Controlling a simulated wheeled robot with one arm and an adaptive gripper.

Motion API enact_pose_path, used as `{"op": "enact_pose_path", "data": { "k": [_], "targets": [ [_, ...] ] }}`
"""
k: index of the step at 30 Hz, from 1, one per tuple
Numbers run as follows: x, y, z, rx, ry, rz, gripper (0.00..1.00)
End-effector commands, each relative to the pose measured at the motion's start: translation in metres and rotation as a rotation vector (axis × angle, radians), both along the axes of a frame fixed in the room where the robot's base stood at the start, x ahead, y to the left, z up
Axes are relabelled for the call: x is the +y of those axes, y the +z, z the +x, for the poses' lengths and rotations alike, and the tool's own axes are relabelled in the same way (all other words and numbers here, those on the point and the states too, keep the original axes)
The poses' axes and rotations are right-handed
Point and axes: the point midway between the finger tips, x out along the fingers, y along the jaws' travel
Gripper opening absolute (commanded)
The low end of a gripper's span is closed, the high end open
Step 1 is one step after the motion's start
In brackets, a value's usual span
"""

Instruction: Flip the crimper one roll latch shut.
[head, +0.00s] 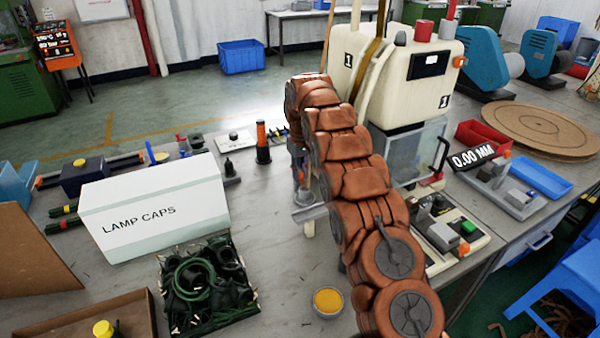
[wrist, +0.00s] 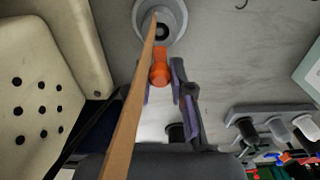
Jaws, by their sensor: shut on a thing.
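Crimper one (head: 395,75) is the cream machine marked 1, just behind my arm in the head view. In the wrist view its cream side with dark holes (wrist: 28,92) fills the left. An orange knob (wrist: 160,75), which looks like the roll latch's end, sits between the fingertips of my gripper (wrist: 163,90). The purple-sided fingers are closed about it. A tan strip (wrist: 128,118) crosses in front and hides part of the left finger and the knob. A grey round part (wrist: 172,18) lies just beyond. In the head view my arm mostly hides the gripper and latch.
The LAMP CAPS box (head: 150,208) and a tray of dark green cables (head: 208,290) stand left of my arm. A yellow-filled cup (head: 327,301) is near the front. An orange-topped post (head: 262,142) stands behind. Small grey fixtures (wrist: 270,118) are right of the gripper.

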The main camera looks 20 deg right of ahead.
Motion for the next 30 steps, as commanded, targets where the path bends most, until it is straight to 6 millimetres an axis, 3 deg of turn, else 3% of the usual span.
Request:
{"op": "enact_pose_path", "data": {
  "k": [4, 5, 11, 23, 30],
  "targets": [
    [0.000, 0.000, 0.000, 0.000, 0.000, 0.000, 0.00],
    [0.000, 0.000, 0.000, 0.000, 0.000, 0.000, 0.25],
    [0.000, 0.000, 0.000, 0.000, -0.001, 0.000, 0.45],
    [0.000, 0.003, 0.000, -0.001, -0.001, 0.000, 0.47],
    [0.000, 0.027, 0.001, -0.003, -0.001, 0.000, 0.47]
  ]
}}
